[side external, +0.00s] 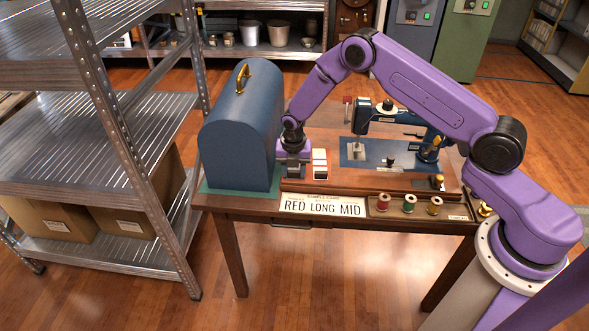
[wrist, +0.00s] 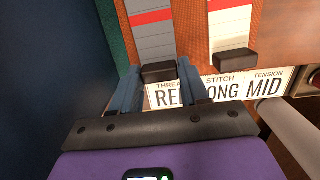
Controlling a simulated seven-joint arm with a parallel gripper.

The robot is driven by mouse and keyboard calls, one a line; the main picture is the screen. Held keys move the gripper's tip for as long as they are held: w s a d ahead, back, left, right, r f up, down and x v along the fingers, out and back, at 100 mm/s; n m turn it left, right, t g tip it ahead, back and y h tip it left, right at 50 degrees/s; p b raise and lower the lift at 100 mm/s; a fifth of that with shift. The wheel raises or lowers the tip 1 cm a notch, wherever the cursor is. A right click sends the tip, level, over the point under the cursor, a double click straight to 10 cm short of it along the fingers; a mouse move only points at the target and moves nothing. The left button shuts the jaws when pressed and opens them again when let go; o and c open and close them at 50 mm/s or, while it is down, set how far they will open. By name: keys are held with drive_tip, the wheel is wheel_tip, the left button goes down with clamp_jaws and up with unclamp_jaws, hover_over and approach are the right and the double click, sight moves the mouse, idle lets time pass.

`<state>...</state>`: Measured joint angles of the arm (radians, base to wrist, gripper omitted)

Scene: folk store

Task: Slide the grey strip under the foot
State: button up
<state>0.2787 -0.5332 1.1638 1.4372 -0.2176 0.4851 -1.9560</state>
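The grey strip (wrist: 153,38) has a red band and a dark block (wrist: 158,72) at its near end; it lies on the wooden table in the wrist view. My gripper (wrist: 158,78) has one blue finger on each side of that block. I cannot tell whether the fingers press on it. In the side view my gripper (side external: 293,172) is low over the table beside the blue hood and hides the grey strip. The sewing machine (side external: 430,148) stands to the right, with its foot (side external: 357,149) over a pale plate; the gap under the foot is too small to make out.
A white strip (wrist: 230,20) with a red band and dark block lies right of the grey one. The tall blue hood (side external: 240,135) stands close left of my gripper. A "RED LONG MID" card (side external: 322,206) and a spool tray (side external: 455,212) line the front edge.

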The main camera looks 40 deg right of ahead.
drive_tip(key=shift+c, duration=1.3)
drive_tip(key=shift+r, duration=1.75)
drive_tip(key=shift+m, duration=0.3)
drive_tip(key=s+a, duration=0.3)
drive_tip(key=shift+a+r, duration=0.15)
drive_tip(key=shift+r, duration=0.1)
